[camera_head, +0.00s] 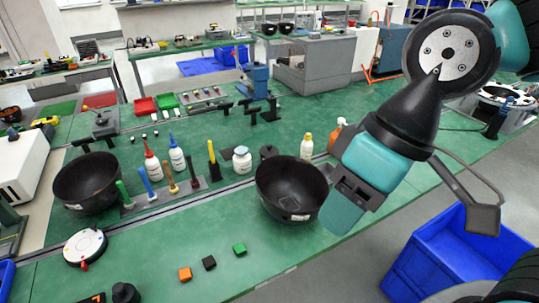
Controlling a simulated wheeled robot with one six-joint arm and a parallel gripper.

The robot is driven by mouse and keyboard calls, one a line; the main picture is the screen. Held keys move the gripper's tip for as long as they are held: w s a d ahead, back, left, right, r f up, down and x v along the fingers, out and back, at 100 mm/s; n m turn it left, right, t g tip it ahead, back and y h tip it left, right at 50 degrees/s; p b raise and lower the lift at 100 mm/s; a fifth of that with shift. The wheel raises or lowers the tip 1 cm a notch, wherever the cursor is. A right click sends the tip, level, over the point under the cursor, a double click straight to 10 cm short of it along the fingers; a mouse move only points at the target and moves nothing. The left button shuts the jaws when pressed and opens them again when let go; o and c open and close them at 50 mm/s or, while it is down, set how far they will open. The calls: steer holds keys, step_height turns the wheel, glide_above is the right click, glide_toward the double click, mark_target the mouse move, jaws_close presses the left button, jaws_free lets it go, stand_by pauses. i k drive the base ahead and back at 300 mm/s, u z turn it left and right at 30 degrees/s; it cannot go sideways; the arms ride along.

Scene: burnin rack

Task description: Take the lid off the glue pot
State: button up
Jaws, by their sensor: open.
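A small white pot with a label (242,160) stands upright on the green bench, left of the large black bowl; it looks like the glue pot. Its top is pale and small, and I cannot clearly make out the lid's edge. My gripper (343,214) is open, pointing down over the bench's front edge, right of the bowl. It is well to the right of the pot and apart from it. The gap between its fingers is hard to see from this side, and I see nothing held.
A black bowl (291,187) stands between my gripper and the pot. A small dark object (268,152) and a yellow-white bottle (306,146) are behind it. Upright handled tools (172,180) stand left of the pot. A blue crate (450,262) is at lower right.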

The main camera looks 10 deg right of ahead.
mark_target(268, 150)
steer(key=u, duration=0.2)
steer(key=k, duration=0.35)
steer(key=z, duration=0.7)
steer(key=i, duration=0.8)
steer(key=u, duration=0.75)
steer(key=i, duration=0.8)
steer(key=u, duration=0.75)
